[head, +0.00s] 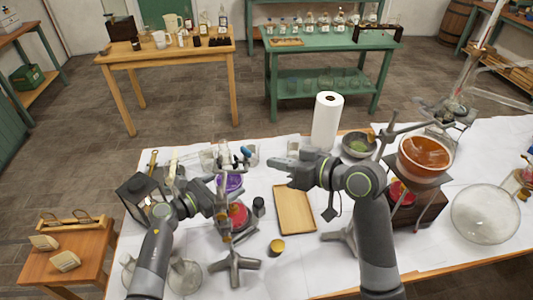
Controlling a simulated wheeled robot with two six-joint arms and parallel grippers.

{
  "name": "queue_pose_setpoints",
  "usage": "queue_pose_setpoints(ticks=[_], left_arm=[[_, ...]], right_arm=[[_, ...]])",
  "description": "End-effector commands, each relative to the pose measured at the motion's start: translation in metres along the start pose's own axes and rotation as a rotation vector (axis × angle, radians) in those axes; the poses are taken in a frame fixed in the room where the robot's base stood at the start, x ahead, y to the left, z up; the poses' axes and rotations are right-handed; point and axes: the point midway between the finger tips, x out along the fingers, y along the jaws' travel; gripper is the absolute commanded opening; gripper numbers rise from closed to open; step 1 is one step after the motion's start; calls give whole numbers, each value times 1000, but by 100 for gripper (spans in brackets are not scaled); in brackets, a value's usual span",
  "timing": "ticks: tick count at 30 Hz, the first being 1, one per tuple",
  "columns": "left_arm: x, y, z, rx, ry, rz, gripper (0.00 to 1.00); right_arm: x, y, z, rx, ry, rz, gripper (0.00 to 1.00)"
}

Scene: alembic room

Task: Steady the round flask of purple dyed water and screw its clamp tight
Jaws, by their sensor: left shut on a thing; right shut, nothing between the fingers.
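The round flask of purple dyed water (230,184) is at the left-centre of the white-covered table, in a metal stand with rods and clamps. My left gripper (214,189) reaches in from the left and is shut at the flask's left side; its fingertips are small and partly hidden among the rods. A clamp with a blue part (245,153) shows just above the flask; its screw is too small to make out. My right gripper (274,166) is shut and empty, to the right of the flask and clamp, apart from both.
A red flask (238,213) sits just below the purple one, above a stand foot (235,265). A wooden tray (294,222), paper roll (326,122), orange-filled bowl (426,152) and large glass globe (486,213) stand to the right. A dark lantern (138,190) is left.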

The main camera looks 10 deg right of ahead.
Motion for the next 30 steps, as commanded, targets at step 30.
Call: queue_pose_setpoints(ticks=[30], left_arm=[[0, 0, -1, 0, 2, 0, 59]], right_arm=[[9, 94, 8, 1206, 140, -330, 0]])
